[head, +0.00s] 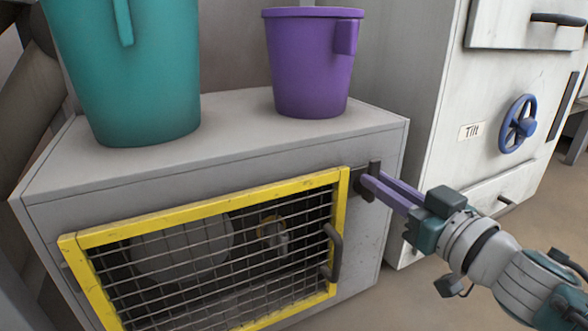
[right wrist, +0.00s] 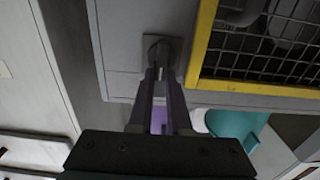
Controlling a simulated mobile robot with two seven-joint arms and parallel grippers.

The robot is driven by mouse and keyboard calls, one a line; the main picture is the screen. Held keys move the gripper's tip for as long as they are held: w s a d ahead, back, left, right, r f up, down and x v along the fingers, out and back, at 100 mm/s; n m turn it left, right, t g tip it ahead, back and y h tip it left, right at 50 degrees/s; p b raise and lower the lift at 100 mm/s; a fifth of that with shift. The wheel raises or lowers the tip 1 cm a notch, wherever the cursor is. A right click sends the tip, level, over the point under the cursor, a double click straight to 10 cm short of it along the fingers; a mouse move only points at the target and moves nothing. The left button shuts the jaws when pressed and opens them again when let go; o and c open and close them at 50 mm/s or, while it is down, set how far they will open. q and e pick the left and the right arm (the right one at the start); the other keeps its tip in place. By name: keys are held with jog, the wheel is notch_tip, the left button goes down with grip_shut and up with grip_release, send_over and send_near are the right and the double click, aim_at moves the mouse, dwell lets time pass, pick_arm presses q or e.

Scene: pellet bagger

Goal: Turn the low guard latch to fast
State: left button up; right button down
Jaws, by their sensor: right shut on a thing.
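The low guard (head: 205,216) is a yellow frame with wire mesh on the front of the grey cabinet, and it looks shut. Its dark guard latch (head: 374,167) sits beside the frame's upper right corner. My right gripper (head: 368,182), with purple fingers, reaches in from the right and is shut on the latch. In the right wrist view the fingertips (right wrist: 161,76) meet the latch (right wrist: 157,44), which they partly hide. I cannot tell the latch's exact angle. My left gripper is not in view.
A teal bucket (head: 132,75) and a purple bucket (head: 308,70) stand on the cabinet top (head: 230,125). The guard has a dark handle (head: 334,252) below the latch. A white cabinet (head: 440,150) with a blue handwheel (head: 518,123) and a "Tilt" label stands at right.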

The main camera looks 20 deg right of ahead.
jog(key=shift+n, duration=0.3)
jog(key=n, duration=0.4)
jog(key=a+n, duration=0.1)
jog(key=n, duration=0.3)
jog(key=f+n, duration=0.1)
jog(key=n, duration=0.3)
jog(key=shift+a+f+n+b, duration=0.1)
jog(key=shift+a+n+b, duration=0.2)
jog(key=shift+a+b, duration=0.1)
jog(key=n, duration=0.2)
jog(key=n+b, duration=0.1)
jog(key=n, duration=0.1)
jog(key=shift+f, duration=0.3)
jog(key=shift+n, duration=0.4)
jog(key=c, duration=0.9)
grip_release()
jog(key=shift+s, duration=0.1)
